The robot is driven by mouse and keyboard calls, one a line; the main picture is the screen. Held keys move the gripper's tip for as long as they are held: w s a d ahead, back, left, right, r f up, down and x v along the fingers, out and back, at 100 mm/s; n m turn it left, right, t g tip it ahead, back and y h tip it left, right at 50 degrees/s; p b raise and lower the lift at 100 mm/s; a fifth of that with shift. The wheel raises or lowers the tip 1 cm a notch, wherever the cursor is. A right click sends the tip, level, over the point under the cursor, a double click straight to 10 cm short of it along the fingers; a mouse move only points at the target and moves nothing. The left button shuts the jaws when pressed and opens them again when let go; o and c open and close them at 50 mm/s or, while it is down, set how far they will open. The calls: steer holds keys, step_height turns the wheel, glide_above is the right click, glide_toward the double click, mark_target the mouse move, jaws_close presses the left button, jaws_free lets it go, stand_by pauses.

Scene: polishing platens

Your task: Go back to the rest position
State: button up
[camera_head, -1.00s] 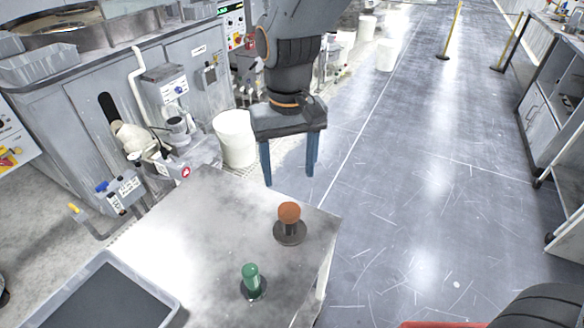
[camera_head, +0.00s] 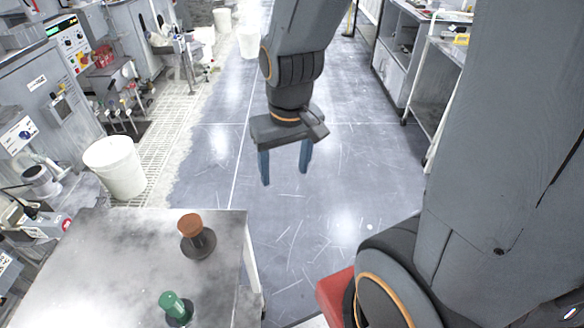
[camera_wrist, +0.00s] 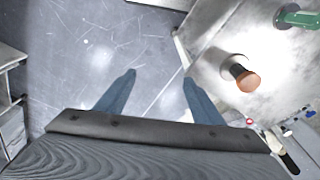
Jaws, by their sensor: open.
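My gripper (camera_head: 285,166) hangs over the open floor in the head view, to the right of the metal table's far edge. Its two blue fingers point down, apart, with nothing between them. The wrist view also shows the open fingers (camera_wrist: 158,82) above the floor. An orange-brown knob on a dark round base (camera_head: 197,240) stands upright on the table, left of and nearer than my gripper. A green knob on a dark base (camera_head: 175,308) stands nearer the table's front.
The metal table (camera_head: 100,265) fills the lower left. A white bucket (camera_head: 115,167) stands beyond it, near grey machines. A grey bench (camera_head: 400,62) lines the right side. The floor (camera_head: 330,190) between is clear.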

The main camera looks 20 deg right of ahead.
steer(key=shift+s+d+f, duration=0.15)
steer(key=shift+s+d, duration=0.2)
steer(key=shift+d, duration=0.4)
steer(key=shift+f+b, duration=0.75)
steer(key=shift+f, duration=0.15)
